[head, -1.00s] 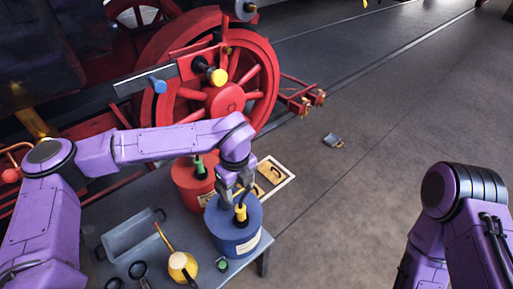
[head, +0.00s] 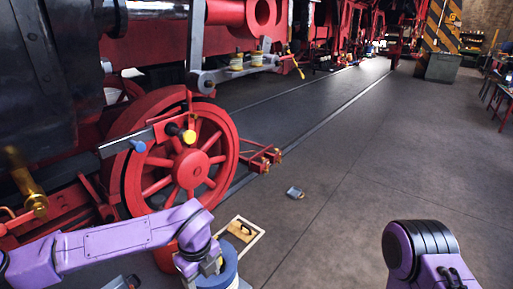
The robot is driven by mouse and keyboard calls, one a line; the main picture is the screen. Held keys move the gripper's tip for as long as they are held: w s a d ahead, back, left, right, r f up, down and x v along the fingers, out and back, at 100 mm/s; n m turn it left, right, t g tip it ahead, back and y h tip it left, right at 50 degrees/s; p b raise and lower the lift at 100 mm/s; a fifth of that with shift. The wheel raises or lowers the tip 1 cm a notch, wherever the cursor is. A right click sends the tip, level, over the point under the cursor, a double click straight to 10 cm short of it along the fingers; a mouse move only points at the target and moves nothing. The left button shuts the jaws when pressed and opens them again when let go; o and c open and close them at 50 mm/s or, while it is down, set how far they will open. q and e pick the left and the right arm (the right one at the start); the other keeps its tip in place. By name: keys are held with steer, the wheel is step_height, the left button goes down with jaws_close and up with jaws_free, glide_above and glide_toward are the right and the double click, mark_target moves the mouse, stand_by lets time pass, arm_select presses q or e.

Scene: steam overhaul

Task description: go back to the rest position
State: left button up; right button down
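My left gripper (head: 208,270) is low in the head view, pointing down over the blue can (head: 228,271). The can is partly hidden behind the gripper and cut by the lower picture edge. The fingertips are too small and covered to show whether they are open or hold anything. My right arm comes in at the lower right, bent, and its gripper is outside the picture.
A red locomotive wheel (head: 190,168) with rods stands behind my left arm. A framed tray (head: 241,234) lies beside the can. A small grey object (head: 295,192) lies on the floor. The floor at centre right is clear. A striped pillar (head: 437,32) stands far back.

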arm_select(q)
steer(key=s+d+f+m+t, duration=0.2)
steer(key=s+f+m, duration=0.3)
steer(key=f+m, duration=0.6)
steer(key=s+d+f+m+t, duration=0.15)
steer(key=s+f+m, duration=0.55)
steer(key=m, duration=0.8)
steer(key=s+a+f+m, duration=0.6)
steer(key=s+a+m, duration=0.3)
steer(key=s+m, duration=0.1)
steer(key=s+a+r+m+y, duration=0.1)
steer(key=a+m+y, duration=0.2)
steer(key=a, duration=0.8)
steer(key=shift+s+a+r, duration=0.2)
steer(key=shift+a, duration=0.05)
steer(key=shift+c, duration=0.3)
